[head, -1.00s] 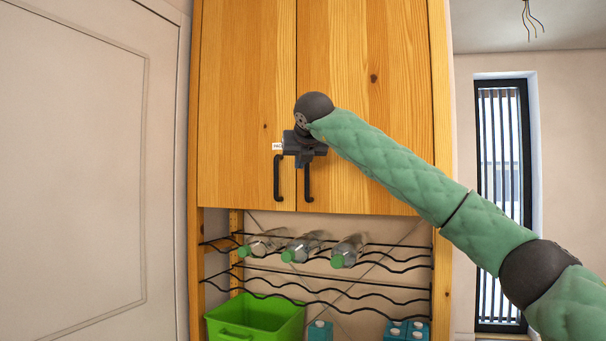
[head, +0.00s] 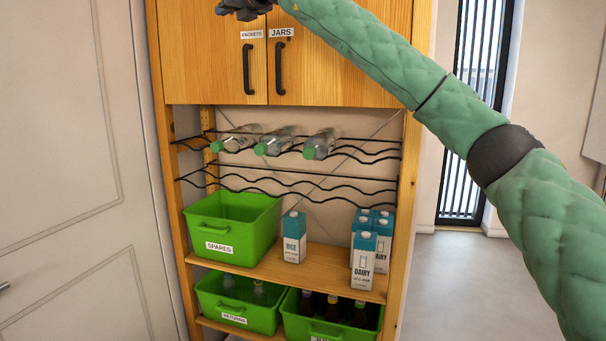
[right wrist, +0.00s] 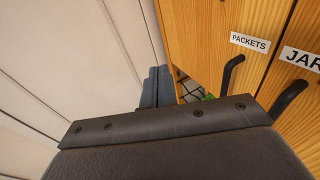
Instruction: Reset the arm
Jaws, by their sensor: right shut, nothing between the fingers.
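My right arm, in green padding, comes in from the right in the head view. Its dark gripper (head: 243,8) is at the top edge, partly cut off, in front of the upper cabinet doors and above their handles. In the right wrist view the gripper fingers (right wrist: 156,88) are together, with nothing between them. The cabinet doors are shut; the left black handle (head: 247,69) is under a "PACKETS" label and the right black handle (head: 280,68) under a "JARS" label. The gripper is apart from both handles. My left gripper is not in view.
Below the doors a black wire rack (head: 290,178) holds clear bottles with green caps. A green "SPARES" bin (head: 232,228) and several cartons stand on the wooden shelf (head: 262,262). Two more green bins are below. A pale door (head: 70,170) is at left; open floor (head: 455,275) at right.

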